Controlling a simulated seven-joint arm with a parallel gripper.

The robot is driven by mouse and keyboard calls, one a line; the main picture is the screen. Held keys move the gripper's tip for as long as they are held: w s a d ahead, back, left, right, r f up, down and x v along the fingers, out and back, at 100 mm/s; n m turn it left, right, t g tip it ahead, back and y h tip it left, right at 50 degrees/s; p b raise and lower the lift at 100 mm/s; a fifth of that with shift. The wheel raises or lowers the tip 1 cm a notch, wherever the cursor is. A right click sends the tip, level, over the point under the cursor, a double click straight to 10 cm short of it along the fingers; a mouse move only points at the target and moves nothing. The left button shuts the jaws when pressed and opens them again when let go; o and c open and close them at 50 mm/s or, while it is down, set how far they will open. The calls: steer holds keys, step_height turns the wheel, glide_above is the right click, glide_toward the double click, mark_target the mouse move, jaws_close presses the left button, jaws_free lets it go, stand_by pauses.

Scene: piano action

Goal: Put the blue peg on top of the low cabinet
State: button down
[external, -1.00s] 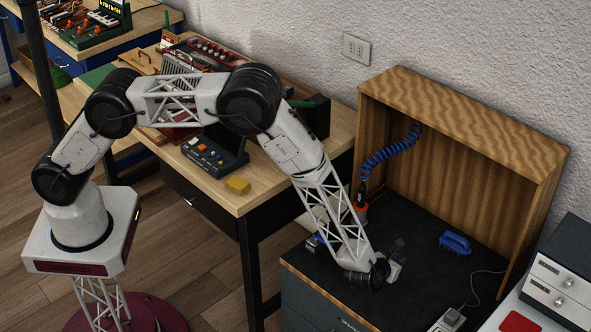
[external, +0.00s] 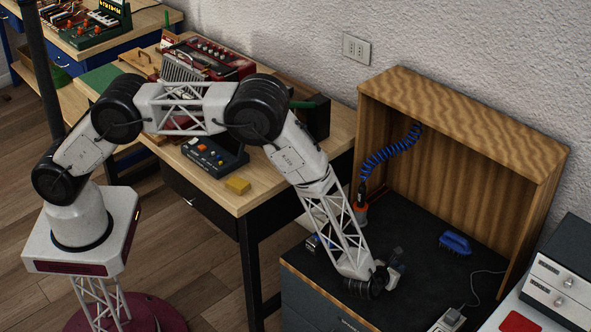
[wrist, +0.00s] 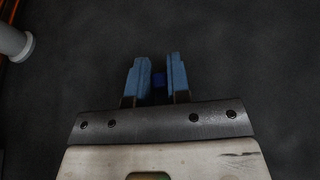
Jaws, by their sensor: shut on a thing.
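The low cabinet (external: 305,297) has a dark top and a wooden surround at its back. My gripper (wrist: 159,78) has blue-grey fingers and is shut on the blue peg (wrist: 159,80), of which only a small blue end shows between the fingers. In the external view my gripper (external: 396,264) is low over the dark cabinet top, near its front middle. The peg cannot be made out there. The wrist view shows dark surface beyond the fingertips; whether the peg touches it I cannot tell.
A blue brush (external: 455,243) lies to the right on the cabinet top. A blue coiled cord (external: 392,152) hangs to an orange-based tool (external: 361,209) at the back left. The wooden hutch (external: 540,180) walls the back and right. Dark top between is clear.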

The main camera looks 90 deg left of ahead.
steer(key=shift+f, duration=0.2)
steer(key=c, duration=1.1)
jaws_free()
steer(key=shift+r, duration=0.2)
steer(key=shift+v, duration=0.8)
steer(key=v, duration=1)
steer(key=shift+s+d+r, duration=0.1)
steer(key=shift+s+d, duration=0.05)
